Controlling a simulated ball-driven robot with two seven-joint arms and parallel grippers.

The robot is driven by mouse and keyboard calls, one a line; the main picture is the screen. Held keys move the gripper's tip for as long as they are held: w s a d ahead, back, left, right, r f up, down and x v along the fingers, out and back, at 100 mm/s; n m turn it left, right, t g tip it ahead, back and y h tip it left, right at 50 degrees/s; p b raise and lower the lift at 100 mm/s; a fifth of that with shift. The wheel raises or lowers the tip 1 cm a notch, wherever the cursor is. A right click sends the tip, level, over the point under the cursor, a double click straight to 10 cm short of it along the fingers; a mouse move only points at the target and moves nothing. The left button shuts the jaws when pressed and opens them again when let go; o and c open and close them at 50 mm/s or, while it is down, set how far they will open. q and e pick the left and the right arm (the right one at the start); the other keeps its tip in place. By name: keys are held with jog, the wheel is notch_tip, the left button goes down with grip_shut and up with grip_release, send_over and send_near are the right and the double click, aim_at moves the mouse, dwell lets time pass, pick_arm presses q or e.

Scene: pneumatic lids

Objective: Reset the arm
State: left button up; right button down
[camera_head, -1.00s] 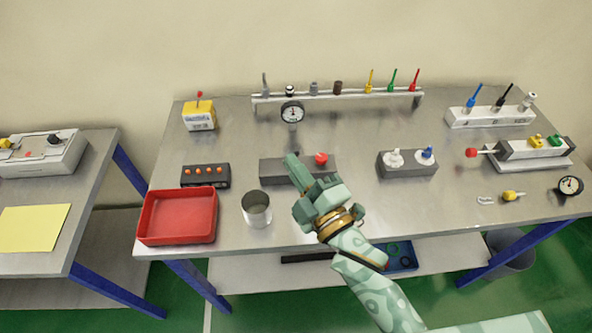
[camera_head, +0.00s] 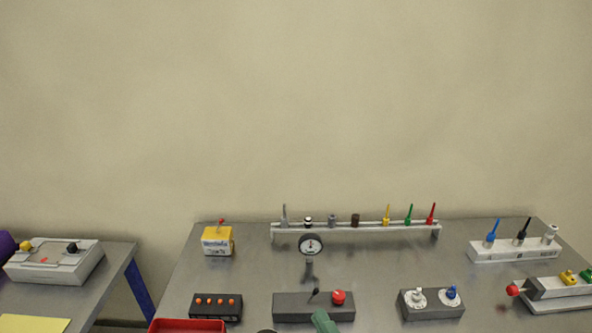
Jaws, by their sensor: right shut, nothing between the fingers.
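My right gripper (camera_head: 323,322) shows only as a pale green tip at the bottom edge of the head view. It is shut and empty, just in front of a dark grey block (camera_head: 290,307). That block carries a red knob (camera_head: 338,297) and a small dark lever (camera_head: 314,294). The tip overlaps the block's front edge in the picture; I cannot tell whether they touch. The rest of my right arm is below the frame. My left gripper is not in view.
The table (camera_head: 260,280) holds a yellow box (camera_head: 218,240), a gauge (camera_head: 310,246), a rail (camera_head: 355,228) with several coloured fittings, a block with orange buttons (camera_head: 215,306), a block with white and blue knobs (camera_head: 432,304) and a red tray (camera_head: 187,326). Bare wall fills the upper half.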

jog(key=s+d+f+m+g+h, duration=0.3)
jog(key=d+f+m+g+h, duration=0.3)
jog(key=d, duration=0.6)
jog(key=s+d+f+m+g+h, duration=0.4)
jog(key=s+d+m+h, duration=0.15)
jog(key=s+d, duration=0.6)
jog(key=s+a+f+g+y+b, duration=0.1)
jog(key=s+a+f+g+y, duration=0.1)
jog(key=f, duration=1.3)
jog(key=s+a+f+g+y, duration=0.1)
jog(key=s+a+f+g, duration=0.1)
jog(key=f, duration=1.4)
jog(key=s+f+m+g, duration=0.1)
jog(key=s+f, duration=0.5)
jog(key=s, duration=0.3)
jog(key=s+f+m+g+y+b, duration=0.1)
jog(key=s+f+m, duration=0.1)
jog(key=s+f, duration=0.5)
jog(key=shift+s+d, duration=0.25)
jog(key=shift+s, duration=0.95)
